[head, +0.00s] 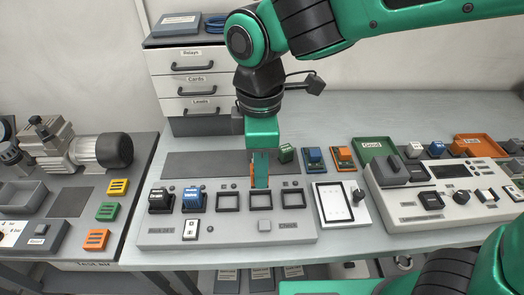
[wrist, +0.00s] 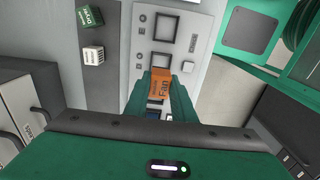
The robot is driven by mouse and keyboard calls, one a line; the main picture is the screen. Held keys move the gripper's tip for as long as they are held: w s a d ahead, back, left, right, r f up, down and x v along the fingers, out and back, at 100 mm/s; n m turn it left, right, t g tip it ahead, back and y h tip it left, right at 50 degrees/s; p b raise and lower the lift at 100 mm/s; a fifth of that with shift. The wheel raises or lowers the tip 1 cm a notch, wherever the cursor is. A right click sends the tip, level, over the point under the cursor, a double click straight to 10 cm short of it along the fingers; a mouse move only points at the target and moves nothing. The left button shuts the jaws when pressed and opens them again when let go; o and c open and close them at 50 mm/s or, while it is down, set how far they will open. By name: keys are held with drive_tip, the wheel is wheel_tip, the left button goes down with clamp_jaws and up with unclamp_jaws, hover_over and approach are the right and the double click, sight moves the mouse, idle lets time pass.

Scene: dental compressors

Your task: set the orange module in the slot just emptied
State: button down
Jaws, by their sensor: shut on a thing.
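My gripper (head: 260,183) is shut on the orange module (wrist: 158,84), labelled "Fan", and holds it above the rack. In the head view only a thin orange edge (head: 252,172) shows beside the fingers. The rack (head: 160,236) has a black module (head: 160,200) and a blue module (head: 193,198) in its two left slots. To their right are three empty-looking frames: a left one (head: 228,201), a middle one (head: 262,200) partly behind my gripper, and a right one (head: 293,198). Two open frames show ahead of the module in the wrist view (wrist: 165,27).
A green block (head: 286,153) stands behind the rack; the wrist view also shows a white block (wrist: 93,55) near it. A tablet-like panel (head: 335,203) and a control console (head: 440,190) lie right of the rack.

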drive_tip(key=shift+w+f, duration=0.1)
drive_tip(key=shift+f, duration=2.6)
drive_tip(key=shift+d+f, duration=0.1)
drive_tip(key=shift+f, duration=0.75)
drive_tip(key=c, duration=1.4)
unclamp_jaws()
drive_tip(key=shift+o, duration=0.5)
drive_tip(key=shift+o, duration=1)
